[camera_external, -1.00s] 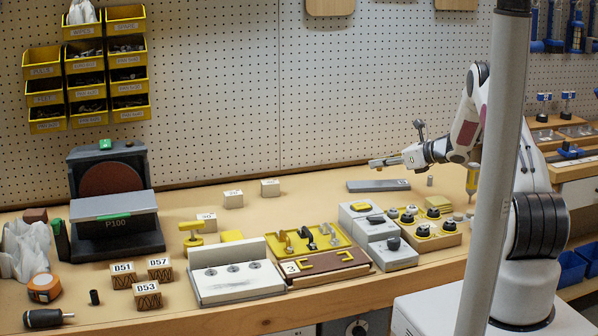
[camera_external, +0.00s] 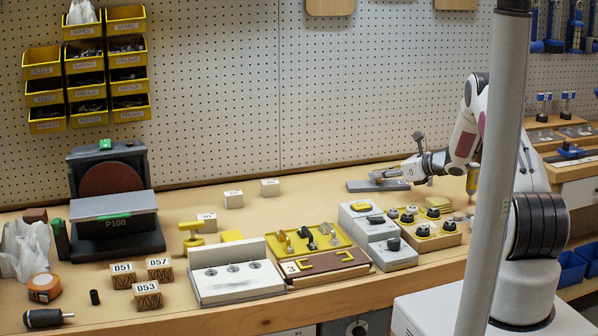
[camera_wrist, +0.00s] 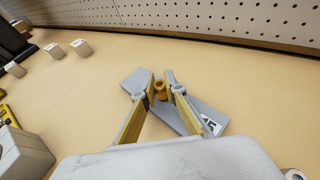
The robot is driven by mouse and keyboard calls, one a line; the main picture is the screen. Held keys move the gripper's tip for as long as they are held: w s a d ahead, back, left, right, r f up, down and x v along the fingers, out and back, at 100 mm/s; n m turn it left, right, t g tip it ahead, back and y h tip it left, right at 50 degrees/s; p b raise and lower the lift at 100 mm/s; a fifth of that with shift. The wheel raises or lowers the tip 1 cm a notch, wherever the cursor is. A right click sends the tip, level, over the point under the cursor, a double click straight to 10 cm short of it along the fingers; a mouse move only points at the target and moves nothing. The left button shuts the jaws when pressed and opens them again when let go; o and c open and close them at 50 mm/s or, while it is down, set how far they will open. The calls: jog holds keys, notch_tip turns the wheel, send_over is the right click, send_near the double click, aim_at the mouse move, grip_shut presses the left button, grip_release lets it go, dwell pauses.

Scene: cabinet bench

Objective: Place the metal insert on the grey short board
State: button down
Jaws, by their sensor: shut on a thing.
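The grey short board (camera_external: 357,187) lies flat on the bench near the pegboard wall, and a white label shows at one end of it in the wrist view (camera_wrist: 187,119). My gripper (camera_external: 376,178) is low over the board, pointing left in the external view. In the wrist view its fingertips (camera_wrist: 160,88) are closed on a small brass-coloured metal insert (camera_wrist: 161,88). The insert shows above the middle of the board. I cannot tell whether its underside touches the board. In the external view the insert is too small to make out clearly.
Grey switch boxes (camera_external: 388,255) and a tan block with black knobs (camera_external: 432,240) stand in front of the board. Small pale labelled blocks (camera_external: 233,199) stand to the left. The pegboard (camera_external: 230,110) rises behind. Bare bench lies left of the board.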

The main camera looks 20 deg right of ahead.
jog(key=shift+f, duration=0.15)
jog(key=c, duration=2.1)
grip_release()
jog(key=shift+r, duration=0.2)
jog(key=shift+v, duration=3.75)
